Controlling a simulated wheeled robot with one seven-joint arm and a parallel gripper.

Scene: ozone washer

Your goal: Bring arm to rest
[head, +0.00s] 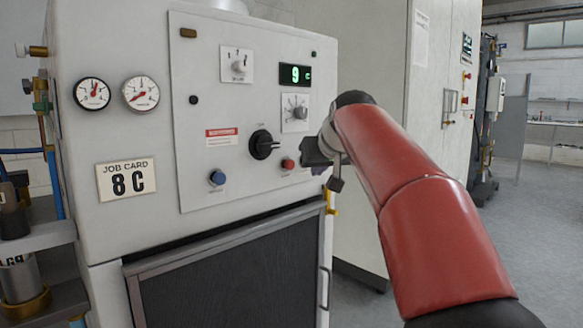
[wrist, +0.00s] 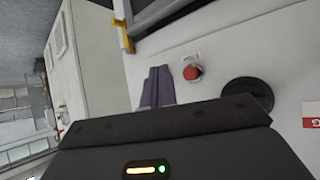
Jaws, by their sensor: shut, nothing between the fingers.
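My red arm reaches in from the lower right in the head view. My gripper (head: 318,170) is in front of the right edge of the washer's panel (head: 200,110), mostly hidden behind my wrist. In the wrist view my gripper (wrist: 158,72) shows two purple fingers pressed together and empty. The red button (wrist: 192,73) lies right beside the fingers in that picture; whether they touch is unclear. It also shows in the head view (head: 288,164), left of my wrist. The black rotary knob (head: 262,144) is further left, its pointer about horizontal. The display (head: 295,75) reads 9 C.
A blue button (head: 217,178) and two small dials (head: 239,66) (head: 300,113) are on the panel. A yellow latch (head: 331,203) and dark door (head: 240,270) are below. Open floor (head: 540,220) lies right.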

